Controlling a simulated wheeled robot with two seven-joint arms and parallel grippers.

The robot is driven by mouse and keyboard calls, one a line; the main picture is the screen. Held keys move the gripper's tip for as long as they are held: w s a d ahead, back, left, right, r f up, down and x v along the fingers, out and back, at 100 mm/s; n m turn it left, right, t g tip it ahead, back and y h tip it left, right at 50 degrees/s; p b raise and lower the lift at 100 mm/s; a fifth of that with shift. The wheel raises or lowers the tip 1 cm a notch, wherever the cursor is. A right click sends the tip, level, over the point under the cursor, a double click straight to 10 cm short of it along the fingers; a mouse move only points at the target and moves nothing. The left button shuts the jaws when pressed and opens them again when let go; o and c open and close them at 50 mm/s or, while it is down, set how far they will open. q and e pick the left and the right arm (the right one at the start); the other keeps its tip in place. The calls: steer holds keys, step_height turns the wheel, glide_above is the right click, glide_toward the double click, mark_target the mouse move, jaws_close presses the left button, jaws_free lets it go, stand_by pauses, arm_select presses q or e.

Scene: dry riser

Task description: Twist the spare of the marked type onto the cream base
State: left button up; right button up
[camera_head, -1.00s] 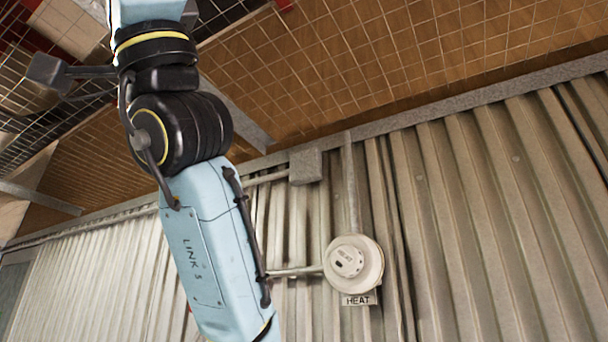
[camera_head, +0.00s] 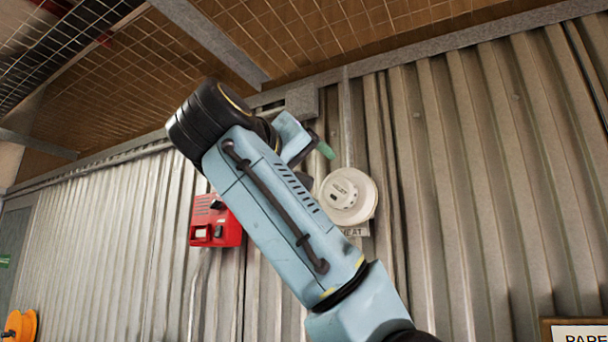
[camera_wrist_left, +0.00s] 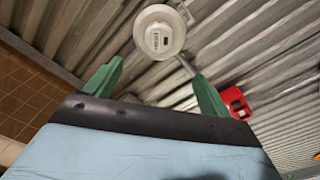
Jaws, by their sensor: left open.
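A round cream base (camera_head: 367,205) is on the corrugated wall, with a smaller whitish detector head (camera_head: 341,192) at its middle. A HEAT label (camera_head: 357,231) sits just under it, partly hidden by my left arm. The base also shows in the left wrist view (camera_wrist_left: 146,18), with the head (camera_wrist_left: 158,39) on it. My left gripper (camera_wrist_left: 157,72) is open and empty, its two green fingers apart, pointing toward the detector with a gap between. In the head view one green fingertip (camera_head: 325,150) shows just above left of the base. I see no loose spare. My right gripper is out of view.
A red wall box (camera_head: 214,224) is left of the base, and also shows in the wrist view (camera_wrist_left: 235,102). A grey junction box (camera_head: 302,101) and conduit are above. An orange reel (camera_head: 20,325) is at lower left, a framed sign (camera_head: 580,331) at lower right.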

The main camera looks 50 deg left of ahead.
mark_target(339, 193)
arm_select(q)
steer(key=p+x, duration=0.2)
steer(key=x, duration=0.4)
steer(key=p+x, duration=0.3)
steer(key=x, duration=0.3)
steer(key=shift+w+d+f, duration=0.15)
steer(key=shift+w+f, duration=0.05)
steer(key=shift+w, duration=0.15)
steer(key=shift+w+f, duration=0.1)
steer(key=shift+w, duration=0.4)
steer(key=c, duration=1.1)
steer(key=shift+c, duration=0.2)
